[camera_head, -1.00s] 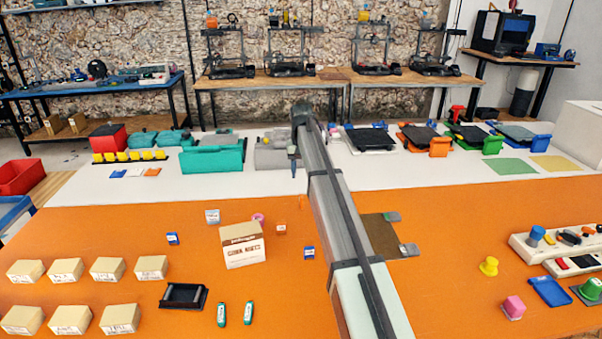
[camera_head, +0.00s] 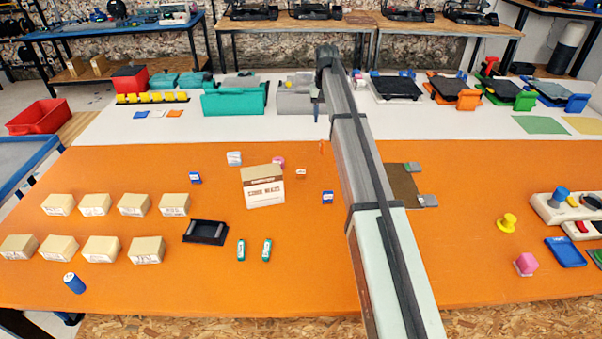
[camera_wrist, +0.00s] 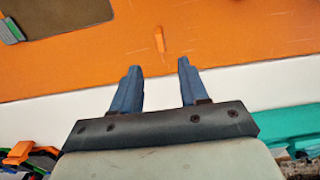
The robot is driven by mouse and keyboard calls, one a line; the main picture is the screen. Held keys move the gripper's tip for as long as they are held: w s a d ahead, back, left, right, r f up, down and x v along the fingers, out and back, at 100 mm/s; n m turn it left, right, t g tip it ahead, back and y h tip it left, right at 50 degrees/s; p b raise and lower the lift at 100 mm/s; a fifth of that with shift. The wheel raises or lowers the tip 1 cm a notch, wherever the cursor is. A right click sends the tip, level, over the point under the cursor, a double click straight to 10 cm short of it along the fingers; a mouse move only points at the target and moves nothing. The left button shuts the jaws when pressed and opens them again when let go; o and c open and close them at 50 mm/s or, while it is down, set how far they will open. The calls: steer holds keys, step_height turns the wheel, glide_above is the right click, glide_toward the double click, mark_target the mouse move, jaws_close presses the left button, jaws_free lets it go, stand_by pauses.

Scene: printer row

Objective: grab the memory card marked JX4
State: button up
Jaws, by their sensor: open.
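Several small cards with pale labels lie on the orange table; the lettering is too small to read, so I cannot tell which is JX4. In the head view, one blue card (camera_head: 195,178) is left of the cream box, another blue card (camera_head: 327,198) is to its right beside my arm, a whitish card (camera_head: 234,158) is behind it, and an orange card (camera_head: 300,174) is to its right. My gripper (camera_head: 317,112) hangs over the white strip behind the orange area. In the wrist view my gripper (camera_wrist: 158,72) is open and empty, with no labelled card between its fingers.
A cream box (camera_head: 264,187) stands among the cards. Several tan boxes (camera_head: 134,205), a black tray (camera_head: 205,232) and two green-and-white sticks (camera_head: 241,250) lie to the left. A brown mat (camera_head: 401,180) lies right of my arm. A thin orange piece (camera_wrist: 158,40) lies ahead of the fingers.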

stand_by(0.3)
steer(key=n, duration=1.8)
glide_above(301, 167)
step_height(301, 167, down, 2)
steer(key=f, duration=0.7)
steer(key=shift+w+a+f, duration=0.1)
steer(key=shift+a+f, duration=0.1)
steer(key=shift+f, duration=0.05)
steer(key=shift+d+f, duration=0.2)
steer(key=shift+f, duration=2.45)
